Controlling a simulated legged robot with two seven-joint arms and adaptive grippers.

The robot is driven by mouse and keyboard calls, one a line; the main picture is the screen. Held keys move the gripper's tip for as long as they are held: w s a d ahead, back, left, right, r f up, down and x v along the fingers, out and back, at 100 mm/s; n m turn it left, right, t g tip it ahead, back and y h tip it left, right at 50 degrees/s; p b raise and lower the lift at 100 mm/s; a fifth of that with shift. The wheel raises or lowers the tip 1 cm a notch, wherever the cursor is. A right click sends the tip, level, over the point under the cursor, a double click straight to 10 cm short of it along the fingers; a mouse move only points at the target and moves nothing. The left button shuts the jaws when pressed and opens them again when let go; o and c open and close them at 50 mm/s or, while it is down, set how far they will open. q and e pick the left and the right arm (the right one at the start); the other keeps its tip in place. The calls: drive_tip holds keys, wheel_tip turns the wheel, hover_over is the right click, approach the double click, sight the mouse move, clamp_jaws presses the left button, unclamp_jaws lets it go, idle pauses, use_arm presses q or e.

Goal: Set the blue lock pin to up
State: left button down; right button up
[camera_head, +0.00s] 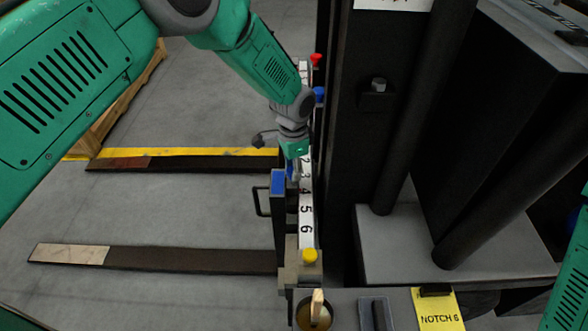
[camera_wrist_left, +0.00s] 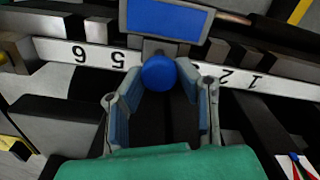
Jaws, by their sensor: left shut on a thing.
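The blue lock pin shows as a round blue knob (camera_wrist_left: 158,72) in the left wrist view, in front of the white numbered strip (camera_wrist_left: 100,57) and below a blue panel (camera_wrist_left: 168,18). My left gripper (camera_wrist_left: 160,80) is shut on this knob, one finger on each side. In the head view my left gripper (camera_head: 293,168) is at the rail beside the numbered strip (camera_head: 306,215), just above the blue panel (camera_head: 278,183). The gripper hides most of the knob there. I cannot tell the pin's height. My right gripper is not in view.
Another blue knob (camera_head: 319,95) and a red knob (camera_head: 316,60) stand farther along the rail, a yellow knob (camera_head: 310,256) nearer. A yellow "NOTCH 6" note (camera_head: 436,309) lies at the front. A dark mast (camera_head: 350,130) rises close on the right. Two forks (camera_head: 180,259) extend left over open floor.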

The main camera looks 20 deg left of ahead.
use_arm(q)
wheel_tip(320, 180, up, 2)
drive_tip(key=shift+a+p, duration=0.15)
drive_tip(key=shift+p, duration=0.35)
drive_tip(key=shift+a+f, duration=0.1)
drive_tip(key=c, duration=1.2)
unclamp_jaws()
drive_tip(key=shift+o, duration=0.2)
drive_tip(key=shift+s, duration=0.1)
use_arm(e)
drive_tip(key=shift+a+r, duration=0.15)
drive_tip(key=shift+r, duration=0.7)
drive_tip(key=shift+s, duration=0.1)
use_arm(q)
wheel_tip(320, 180, up, 12)
